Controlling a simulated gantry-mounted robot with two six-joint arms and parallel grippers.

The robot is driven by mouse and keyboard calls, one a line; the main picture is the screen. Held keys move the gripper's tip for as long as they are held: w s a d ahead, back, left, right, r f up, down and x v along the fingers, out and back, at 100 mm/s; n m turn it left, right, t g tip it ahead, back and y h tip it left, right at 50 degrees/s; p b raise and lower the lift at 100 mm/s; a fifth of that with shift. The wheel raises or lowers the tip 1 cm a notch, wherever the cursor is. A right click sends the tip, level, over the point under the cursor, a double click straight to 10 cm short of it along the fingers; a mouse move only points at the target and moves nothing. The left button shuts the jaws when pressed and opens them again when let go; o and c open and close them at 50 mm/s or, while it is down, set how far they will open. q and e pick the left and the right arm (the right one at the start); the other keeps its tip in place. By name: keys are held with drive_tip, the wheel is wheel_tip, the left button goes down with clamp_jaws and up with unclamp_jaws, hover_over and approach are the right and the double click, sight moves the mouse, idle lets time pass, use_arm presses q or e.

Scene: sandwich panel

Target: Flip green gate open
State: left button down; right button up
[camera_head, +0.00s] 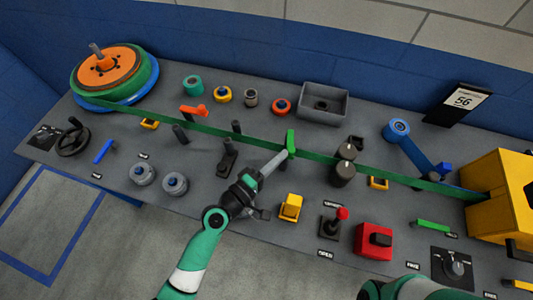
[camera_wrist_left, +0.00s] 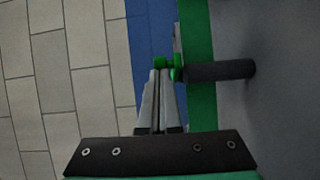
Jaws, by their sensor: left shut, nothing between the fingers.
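The green gate (camera_head: 291,141) is a small upright green piece beside the green belt (camera_head: 228,132) near the middle of the panel. It also shows in the left wrist view (camera_wrist_left: 176,66), just ahead of my fingertips. My left gripper (camera_head: 282,155) is shut and empty, its fingers reaching up and right to the gate. In the left wrist view the closed fingertips (camera_wrist_left: 159,73) are at the gate's green end; I cannot tell whether they touch it. My right gripper is not in view; only part of my right arm shows at the bottom right.
A dark post (camera_wrist_left: 222,71) stands by the belt in the left wrist view. An orange lever (camera_head: 193,111), a grey bin (camera_head: 323,103) and a yellow block (camera_head: 291,206) surround my left arm.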

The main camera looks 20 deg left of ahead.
use_arm(q)
drive_tip(key=shift+d, duration=0.9)
drive_tip(key=shift+w+d, duration=0.3)
drive_tip(key=shift+d, duration=0.45)
drive_tip(key=shift+w+d, duration=0.25)
drive_tip(key=shift+d, duration=0.55)
drive_tip(key=shift+w+d, duration=0.3)
drive_tip(key=shift+d, duration=0.45)
drive_tip(key=p+v, duration=0.1)
drive_tip(key=v, duration=1)
drive_tip(key=shift+s, duration=0.3)
drive_tip(key=shift+a, duration=0.1)
